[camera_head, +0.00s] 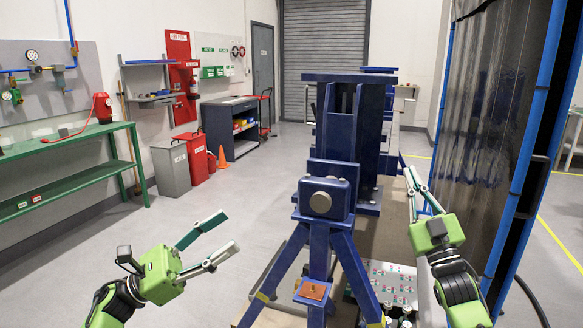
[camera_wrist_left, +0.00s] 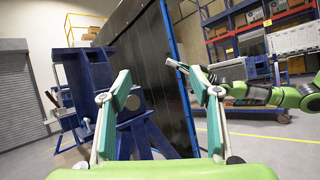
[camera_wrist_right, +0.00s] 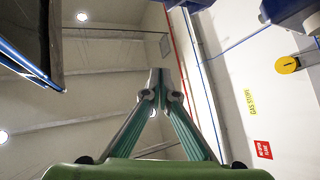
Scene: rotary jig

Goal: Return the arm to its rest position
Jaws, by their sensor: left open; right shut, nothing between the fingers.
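My left gripper (camera_head: 222,243) is open and empty at the lower left of the head view, left of the blue jig. Its spread fingers also show in the left wrist view (camera_wrist_left: 162,95). My right gripper (camera_head: 411,172) is shut with nothing in it, right of the jig, fingers pointing up. In the right wrist view its fingertips (camera_wrist_right: 160,76) meet, with the ceiling beyond. The blue rotary jig (camera_head: 335,168) stands upright in the middle of the head view; it also shows in the left wrist view (camera_wrist_left: 88,82).
A dark curtain (camera_head: 490,120) on blue posts stands close to my right arm. A table with several small parts (camera_head: 391,282) is beside the jig's legs. A green bench (camera_head: 70,150) and a grey bin (camera_head: 171,168) are at left.

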